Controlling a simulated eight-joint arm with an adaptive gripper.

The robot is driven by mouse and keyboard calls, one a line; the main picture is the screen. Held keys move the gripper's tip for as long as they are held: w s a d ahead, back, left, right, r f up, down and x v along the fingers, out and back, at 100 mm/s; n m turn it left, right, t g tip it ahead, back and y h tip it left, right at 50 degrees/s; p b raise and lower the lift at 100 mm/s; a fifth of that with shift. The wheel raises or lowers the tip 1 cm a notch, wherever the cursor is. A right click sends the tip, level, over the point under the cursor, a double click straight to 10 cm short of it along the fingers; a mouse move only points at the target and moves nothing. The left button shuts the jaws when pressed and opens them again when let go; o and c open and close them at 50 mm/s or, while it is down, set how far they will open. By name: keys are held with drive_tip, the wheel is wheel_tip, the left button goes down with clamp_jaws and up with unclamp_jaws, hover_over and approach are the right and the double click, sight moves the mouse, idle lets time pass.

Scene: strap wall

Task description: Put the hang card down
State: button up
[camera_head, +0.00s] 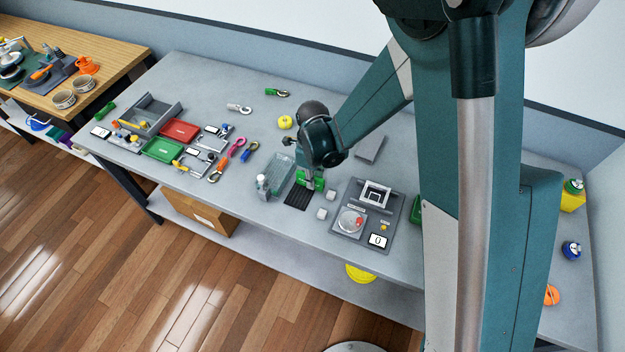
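My gripper (309,178) points down over the middle of the grey table (335,123), beside a clear greenish tray. A small bright green thing (318,183) shows right at its fingertips. I cannot tell whether this green thing is the hang card, or whether it is held or lies beneath the fingers. My wrist and forearm hide the fingers in part. A black ribbed mat (297,199) lies just below and in front of the gripper. No other thing can be made out clearly as the hang card.
A clear tray (279,174) and a small bottle (262,187) stand left of the gripper. White cubes (331,194) and a grey station with a dish (350,221) stand right. Red (180,131) and green trays, carabiners and a yellow tape roll (285,122) lie farther left and behind.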

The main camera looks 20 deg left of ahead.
drive_tip(key=shift+f, duration=0.15)
drive_tip(key=shift+o, duration=1)
drive_tip(key=o, duration=0.5)
drive_tip(key=shift+c, duration=0.2)
drive_tip(key=shift+r, duration=0.2)
drive_tip(key=shift+r, duration=5.9)
